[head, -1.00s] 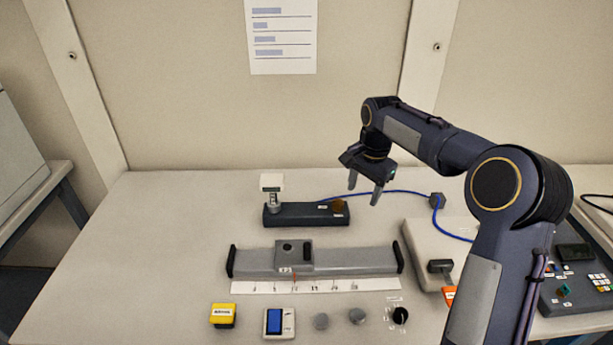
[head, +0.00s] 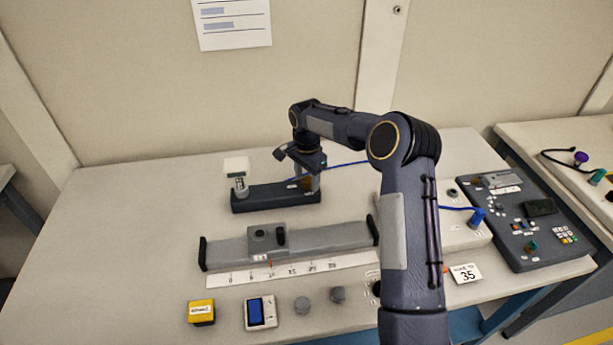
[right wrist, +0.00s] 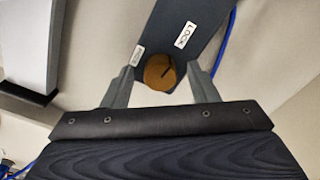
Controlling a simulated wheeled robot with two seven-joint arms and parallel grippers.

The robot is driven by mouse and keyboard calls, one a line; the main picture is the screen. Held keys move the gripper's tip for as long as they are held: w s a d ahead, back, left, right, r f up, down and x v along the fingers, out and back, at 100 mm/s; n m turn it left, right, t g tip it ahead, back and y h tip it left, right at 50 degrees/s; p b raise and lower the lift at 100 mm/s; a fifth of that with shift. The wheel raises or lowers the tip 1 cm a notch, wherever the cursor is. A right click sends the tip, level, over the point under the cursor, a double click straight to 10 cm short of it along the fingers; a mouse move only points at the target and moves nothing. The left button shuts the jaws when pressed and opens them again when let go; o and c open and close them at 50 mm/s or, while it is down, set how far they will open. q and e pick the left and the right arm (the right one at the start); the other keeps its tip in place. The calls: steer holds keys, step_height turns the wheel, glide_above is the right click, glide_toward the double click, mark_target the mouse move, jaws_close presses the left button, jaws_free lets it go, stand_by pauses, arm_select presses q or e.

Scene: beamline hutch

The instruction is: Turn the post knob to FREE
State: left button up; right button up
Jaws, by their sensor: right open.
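The post knob is a round orange-brown knob (right wrist: 158,73) with a dark pointer line, on a dark base (right wrist: 190,15). Its pointer slants up and right, roughly toward the LOCK label (right wrist: 185,35). A second small label (right wrist: 138,55) lies left of the knob, too blurred to read. My right gripper (head: 301,178) is over the right end of the base (head: 262,198). In the right wrist view its open fingers stand on either side of the knob, with gaps. In the head view the gripper partly hides the knob. My left gripper is out of view.
A post with a pale square top (head: 237,168) rises at the base's left end. A grey rail with a slider (head: 310,240) and a scale strip lies in front. A blue cable (head: 345,164) runs behind the gripper. A control panel (head: 535,220) stands right; the table's left is clear.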

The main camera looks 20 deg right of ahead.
steer(key=c, duration=1)
steer(key=shift+n, duration=0.4)
steer(key=n, duration=0.3)
steer(key=shift+n, duration=0.3)
steer(key=n, duration=0.5)
steer(key=shift+n, duration=0.3)
steer(key=n, duration=0.4)
steer(key=shift+d+p, duration=0.1)
steer(key=shift+p, duration=0.3)
steer(key=shift+d+n, duration=0.1)
steer(key=shift+n, duration=2.4)
